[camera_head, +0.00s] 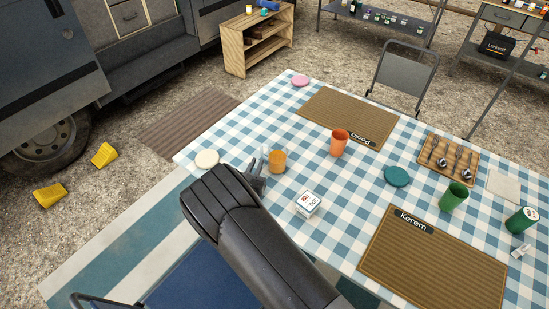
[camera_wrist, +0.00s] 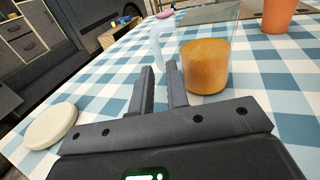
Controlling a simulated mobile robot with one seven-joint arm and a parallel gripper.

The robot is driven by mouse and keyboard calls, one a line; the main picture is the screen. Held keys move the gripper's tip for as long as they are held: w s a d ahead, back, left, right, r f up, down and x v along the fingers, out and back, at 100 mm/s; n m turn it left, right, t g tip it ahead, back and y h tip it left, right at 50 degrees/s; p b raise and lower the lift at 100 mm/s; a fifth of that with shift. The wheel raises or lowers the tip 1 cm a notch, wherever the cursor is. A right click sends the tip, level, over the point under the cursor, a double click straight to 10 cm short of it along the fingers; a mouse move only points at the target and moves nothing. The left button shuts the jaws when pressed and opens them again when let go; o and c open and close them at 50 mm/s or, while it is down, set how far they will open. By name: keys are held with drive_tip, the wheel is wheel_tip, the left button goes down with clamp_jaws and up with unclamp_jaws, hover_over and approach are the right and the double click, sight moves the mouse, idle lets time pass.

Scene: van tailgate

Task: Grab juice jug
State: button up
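The juice jug (camera_head: 277,162) is a clear vessel with orange juice in its lower part, standing on the checked tablecloth near the table's left edge. In the wrist view the jug (camera_wrist: 205,66) stands just beyond my fingers and a little to the right, with a pale, see-through handle (camera_wrist: 156,50) on its left side. My gripper (camera_head: 258,170) is low over the cloth, left of the jug. In the wrist view my gripper (camera_wrist: 160,68) has its two fingers apart with nothing between them. The fingertips point toward the handle side; whether they touch it I cannot tell.
A cream round lid (camera_head: 207,159) lies left of my gripper. An orange cup (camera_head: 339,143) stands beyond the jug. A small white box (camera_head: 308,203) is to the right. Brown placemats (camera_head: 349,116), a teal disc (camera_head: 397,176) and a green cup (camera_head: 454,197) are farther off.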

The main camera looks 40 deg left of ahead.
sight(262, 154)
drive_tip(key=x, duration=0.7)
drive_tip(key=shift+a, duration=0.2)
drive_tip(key=shift+c, duration=0.4)
clamp_jaws()
drive_tip(key=shift+r, duration=0.2)
